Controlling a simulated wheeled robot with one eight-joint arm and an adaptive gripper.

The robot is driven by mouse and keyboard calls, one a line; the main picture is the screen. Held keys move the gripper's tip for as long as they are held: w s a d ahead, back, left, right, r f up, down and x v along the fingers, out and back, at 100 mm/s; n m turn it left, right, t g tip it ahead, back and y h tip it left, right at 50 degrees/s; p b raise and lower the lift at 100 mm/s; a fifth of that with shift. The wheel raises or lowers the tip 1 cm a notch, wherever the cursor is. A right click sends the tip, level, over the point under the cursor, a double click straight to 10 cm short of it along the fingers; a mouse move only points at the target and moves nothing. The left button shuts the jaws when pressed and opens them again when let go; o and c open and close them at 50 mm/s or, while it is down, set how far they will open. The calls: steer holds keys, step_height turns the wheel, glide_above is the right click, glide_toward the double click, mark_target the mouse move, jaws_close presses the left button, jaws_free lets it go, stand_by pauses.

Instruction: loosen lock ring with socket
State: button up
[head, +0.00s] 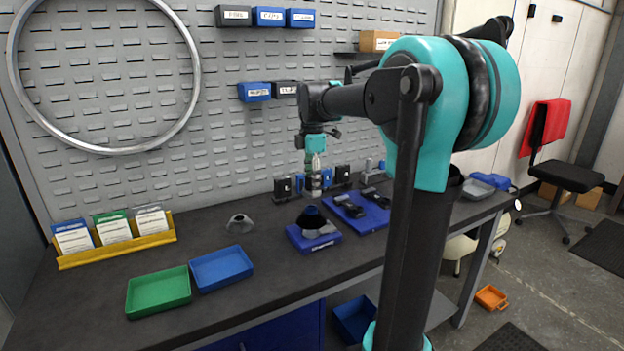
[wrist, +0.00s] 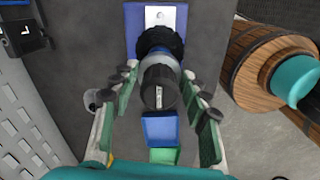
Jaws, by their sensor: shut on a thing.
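My gripper (head: 315,160) points down over the bench, and its fingers are closed on the socket (head: 314,184), a dark, short cylinder. In the wrist view the socket (wrist: 159,85) is grey and black and sits between the fingertips of my gripper (wrist: 160,78). Under it in the head view, a blue fixture block (head: 313,239) bears a grey part with a dark round ring (head: 311,213), likely the lock ring. The socket appears apart from it, above. In the wrist view a black toothed ring (wrist: 159,40) shows beyond the socket; I cannot tell whether they touch there.
A blue tray (head: 221,268) and a green tray (head: 158,292) lie at the front left. A grey cone-like part (head: 240,223) stands behind them. A blue mat (head: 366,208) with dark tools lies right of the block. Small upright holders line the pegboard (head: 240,130).

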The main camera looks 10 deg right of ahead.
mark_target(312, 207)
steer(key=shift+f, duration=2.1)
steer(key=shift+f, duration=0.55)
steer(key=o, duration=0.6)
jaws_close()
steer(key=n, duration=0.6)
steer(key=shift+a+f, duration=0.1)
steer(key=shift+n, duration=0.3)
